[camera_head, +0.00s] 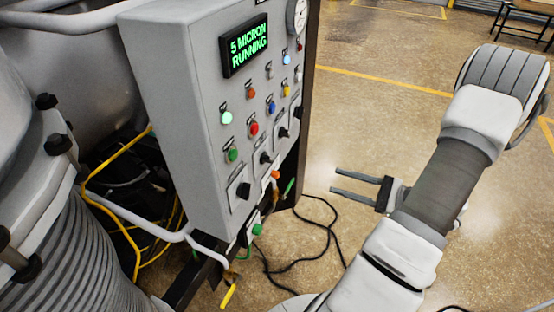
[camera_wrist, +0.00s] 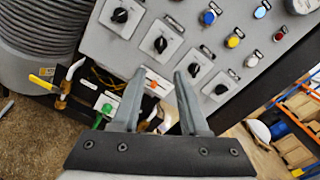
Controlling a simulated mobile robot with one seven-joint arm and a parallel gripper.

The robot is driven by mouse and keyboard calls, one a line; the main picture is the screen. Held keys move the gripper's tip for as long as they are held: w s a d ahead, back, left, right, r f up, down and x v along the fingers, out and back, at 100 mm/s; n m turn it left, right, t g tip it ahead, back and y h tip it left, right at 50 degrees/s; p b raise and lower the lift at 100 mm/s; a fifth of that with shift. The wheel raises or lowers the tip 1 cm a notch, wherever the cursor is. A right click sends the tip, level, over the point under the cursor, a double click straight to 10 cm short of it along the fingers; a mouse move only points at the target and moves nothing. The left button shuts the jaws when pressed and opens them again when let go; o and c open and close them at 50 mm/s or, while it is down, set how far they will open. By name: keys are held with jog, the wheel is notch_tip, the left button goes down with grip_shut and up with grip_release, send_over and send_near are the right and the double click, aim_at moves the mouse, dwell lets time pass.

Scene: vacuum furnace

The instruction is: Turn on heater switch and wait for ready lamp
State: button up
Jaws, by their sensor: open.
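The grey control panel (camera_head: 180,110) carries a row of black rotary switches on light plates. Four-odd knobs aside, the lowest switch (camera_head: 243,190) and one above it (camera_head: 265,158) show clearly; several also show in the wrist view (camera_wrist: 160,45). Their labels are too small to read, so I cannot tell which is the heater switch. A pale green lamp (camera_head: 226,117) looks lit, and a pale blue lamp (camera_head: 286,59) looks bright; I cannot tell which is the ready lamp. My gripper (camera_head: 332,181) is open and empty, apart from the panel, its fingers (camera_wrist: 160,75) pointing towards it.
The display (camera_head: 245,45) reads "5 MICRON RUNNING". A yellow-handled valve (camera_head: 228,296) and pipes lie below the panel. A black cable (camera_head: 325,230) lies on the floor. A ribbed grey vessel (camera_head: 60,250) stands at left. The floor right of the panel is open.

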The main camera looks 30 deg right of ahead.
aim_at(271, 160)
jog(key=p+x, duration=0.2)
jog(key=x, duration=1.5)
jog(key=shift+w+r, duration=0.1)
jog(key=shift+r, duration=0.05)
grip_shut()
